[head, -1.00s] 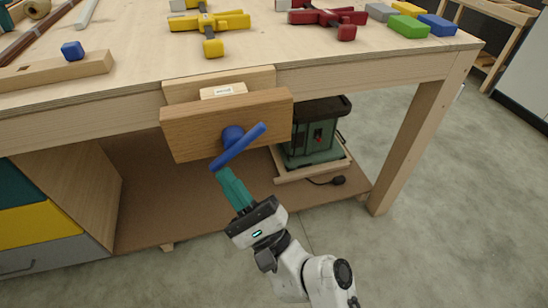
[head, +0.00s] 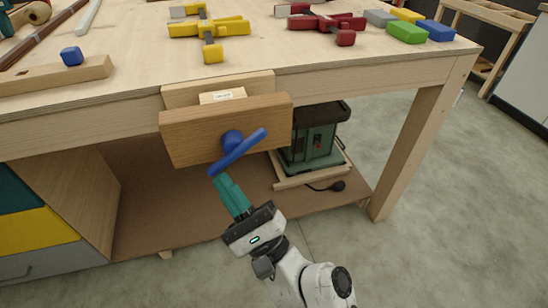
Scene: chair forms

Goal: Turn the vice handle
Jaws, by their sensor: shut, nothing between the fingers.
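The vice is a wooden jaw block (head: 190,133) on the front edge of the workbench. Its blue handle (head: 247,147) is a bar through a round blue hub and slants from lower left to upper right. My gripper (head: 220,180) has teal fingers and points up at the handle's lower left end from below. The fingers are shut and empty. Their tips are very close to the bar's lower end; I cannot tell whether they touch it.
A green machine (head: 312,140) stands on the lower shelf, right of the vice. A bench leg (head: 415,150) is further right. The floor in front is clear.

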